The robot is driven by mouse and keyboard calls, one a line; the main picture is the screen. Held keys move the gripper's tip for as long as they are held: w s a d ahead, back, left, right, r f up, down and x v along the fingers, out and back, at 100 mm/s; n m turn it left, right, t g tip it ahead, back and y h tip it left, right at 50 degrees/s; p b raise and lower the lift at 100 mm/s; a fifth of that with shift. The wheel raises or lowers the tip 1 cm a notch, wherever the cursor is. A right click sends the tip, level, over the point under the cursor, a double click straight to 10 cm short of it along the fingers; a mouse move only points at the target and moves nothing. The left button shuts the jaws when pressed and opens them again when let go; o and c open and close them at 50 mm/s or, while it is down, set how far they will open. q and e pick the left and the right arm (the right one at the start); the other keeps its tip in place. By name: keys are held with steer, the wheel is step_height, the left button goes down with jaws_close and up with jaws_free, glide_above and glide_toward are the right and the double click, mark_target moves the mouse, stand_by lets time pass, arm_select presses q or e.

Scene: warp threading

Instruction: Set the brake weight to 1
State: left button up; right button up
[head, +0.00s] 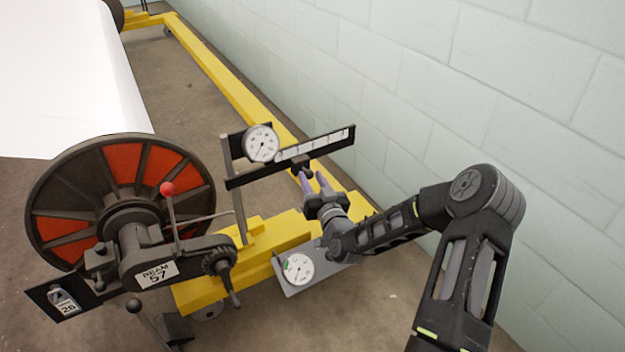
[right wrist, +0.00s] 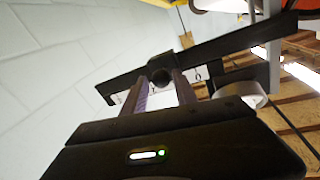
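A black lever arm with a white scale strip (head: 318,144) slants up to the right from an upright post. A small dark weight with a round knob (head: 301,167) hangs under the lever's middle. In the right wrist view the knob (right wrist: 161,76) shows between the fingertips, in front of the lever. My right gripper (head: 313,178) is just below the weight, its purple fingers apart and pointing up at it. I see no clear contact on both sides of the knob. The scale numbers are too small to read in the head view. My left gripper is out of view.
A round dial (head: 261,144) sits at the lever's left end; another dial (head: 298,269) is on a plate below. The red-and-black beam wheel (head: 66,225) and red-knobbed handle (head: 168,189) stand left. A block wall (head: 500,90) is close on the right.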

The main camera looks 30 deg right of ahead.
steer(key=shift+o, duration=1.2)
steer(key=v, duration=0.7)
steer(key=shift+s+p, duration=0.4)
steer(key=shift+p, duration=0.05)
steer(key=shift+a, duration=0.1)
